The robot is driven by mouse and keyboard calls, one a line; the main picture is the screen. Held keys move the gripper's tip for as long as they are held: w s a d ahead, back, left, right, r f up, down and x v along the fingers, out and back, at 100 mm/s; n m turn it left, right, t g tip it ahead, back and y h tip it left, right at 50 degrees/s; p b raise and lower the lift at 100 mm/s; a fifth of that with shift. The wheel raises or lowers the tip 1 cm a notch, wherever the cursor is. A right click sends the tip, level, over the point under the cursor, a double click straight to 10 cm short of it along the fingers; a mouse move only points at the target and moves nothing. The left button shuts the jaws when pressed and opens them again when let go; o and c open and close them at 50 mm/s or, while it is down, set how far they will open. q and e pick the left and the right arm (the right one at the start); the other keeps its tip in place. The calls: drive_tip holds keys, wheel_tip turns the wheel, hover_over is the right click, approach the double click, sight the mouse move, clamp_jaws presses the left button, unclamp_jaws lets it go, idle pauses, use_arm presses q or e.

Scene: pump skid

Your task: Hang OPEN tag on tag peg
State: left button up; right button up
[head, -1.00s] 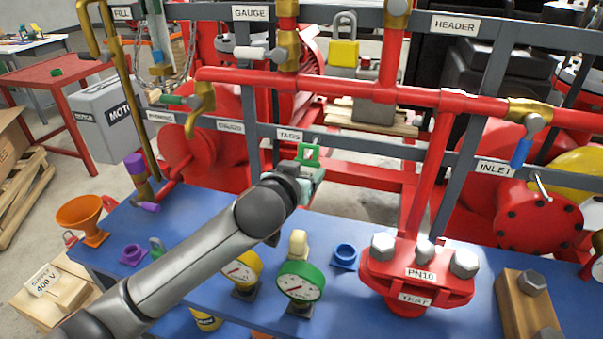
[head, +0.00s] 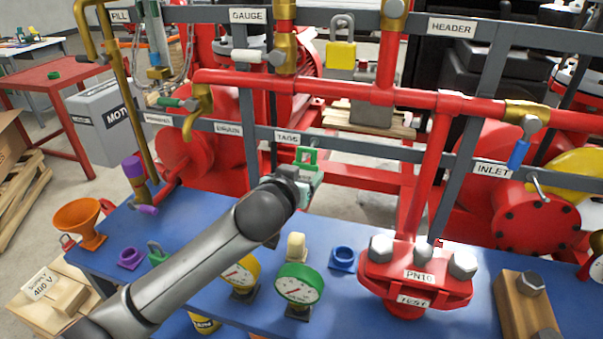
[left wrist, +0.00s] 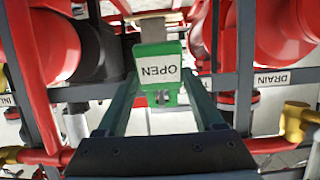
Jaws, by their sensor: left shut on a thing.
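The green OPEN tag (head: 305,158) is between the jaws of my left gripper (head: 306,176), just below the TAGS label (head: 288,137) on the grey rail. In the left wrist view, the OPEN tag (left wrist: 158,72) shows its white lettered face upside down between the two teal fingers of my left gripper (left wrist: 160,85), which is shut on it. The tag peg cannot be made out; the tag and gripper cover the area below the label. I cannot tell whether the tag touches a peg. My right gripper is not in view.
Red pipes (head: 330,88) and grey rails (head: 350,147) surround the left gripper. Below, the blue bench (head: 345,300) holds a green gauge (head: 299,285), a blue ring (head: 343,258), an orange funnel (head: 80,220) and a red flange (head: 415,285).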

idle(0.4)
use_arm(q)
drive_tip(key=o, duration=1.4)
drive_tip(key=shift+f, duration=0.1)
drive_tip(key=shift+s, duration=0.1)
drive_tip(key=v, duration=1.2)
drive_tip(key=shift+s+a, duration=0.1)
drive_tip(key=shift+s, duration=0.1)
